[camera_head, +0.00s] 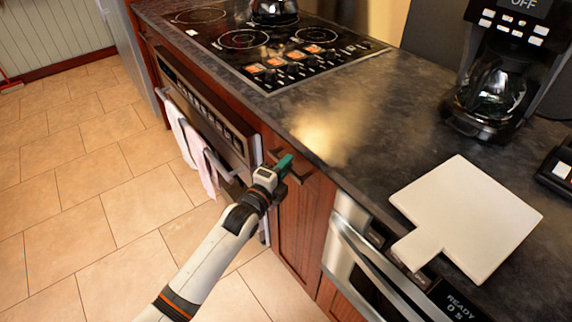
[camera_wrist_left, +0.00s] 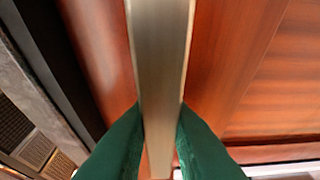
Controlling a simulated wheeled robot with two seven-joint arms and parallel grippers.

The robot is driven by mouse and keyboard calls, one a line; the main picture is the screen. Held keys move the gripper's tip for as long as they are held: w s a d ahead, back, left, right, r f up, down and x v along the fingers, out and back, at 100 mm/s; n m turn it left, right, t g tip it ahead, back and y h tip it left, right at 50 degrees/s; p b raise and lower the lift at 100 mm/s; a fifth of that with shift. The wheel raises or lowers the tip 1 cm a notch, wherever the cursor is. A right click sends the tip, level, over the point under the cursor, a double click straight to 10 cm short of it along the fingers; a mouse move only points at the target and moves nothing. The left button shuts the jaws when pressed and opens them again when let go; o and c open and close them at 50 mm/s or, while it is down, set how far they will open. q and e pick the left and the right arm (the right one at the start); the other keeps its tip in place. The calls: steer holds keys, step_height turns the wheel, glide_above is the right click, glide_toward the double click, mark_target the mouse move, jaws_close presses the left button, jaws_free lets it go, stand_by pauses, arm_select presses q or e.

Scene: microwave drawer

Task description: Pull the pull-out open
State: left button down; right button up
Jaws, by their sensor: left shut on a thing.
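The pull-out (camera_head: 302,212) is a narrow reddish-brown wooden front under the counter, between the oven and the microwave drawer. Its dark bar handle (camera_head: 300,177) is near the top of the front. My left gripper (camera_head: 286,163) is at this handle. In the left wrist view the handle is a metal bar (camera_wrist_left: 160,60) running between the two green fingers (camera_wrist_left: 160,140), which are shut on it. The wooden front (camera_wrist_left: 225,60) lies behind the bar. I cannot see a clear gap at the front's edges, so it looks closed. My right gripper is not in view.
The oven (camera_head: 205,105) with hanging towels (camera_head: 198,155) is on the left. The microwave drawer (camera_head: 365,265) is on the right. A white cutting board (camera_head: 470,215) and a coffee maker (camera_head: 495,85) stand on the counter (camera_head: 370,130). The tiled floor (camera_head: 90,200) in front is clear.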

arm_select(q)
steer(key=s+a+p, duration=0.5)
steer(key=s+a, duration=0.9)
steer(key=a, duration=0.3)
steer(key=s+a+p, duration=0.5)
steer(key=s+a, duration=1)
steer(key=a, duration=0.3)
steer(key=c, duration=1.4)
jaws_free()
steer(key=shift+w, duration=0.1)
steer(key=shift+o, duration=0.2)
steer(key=b+v, duration=0.1)
steer(key=v, duration=1.1)
steer(key=shift+b, duration=0.3)
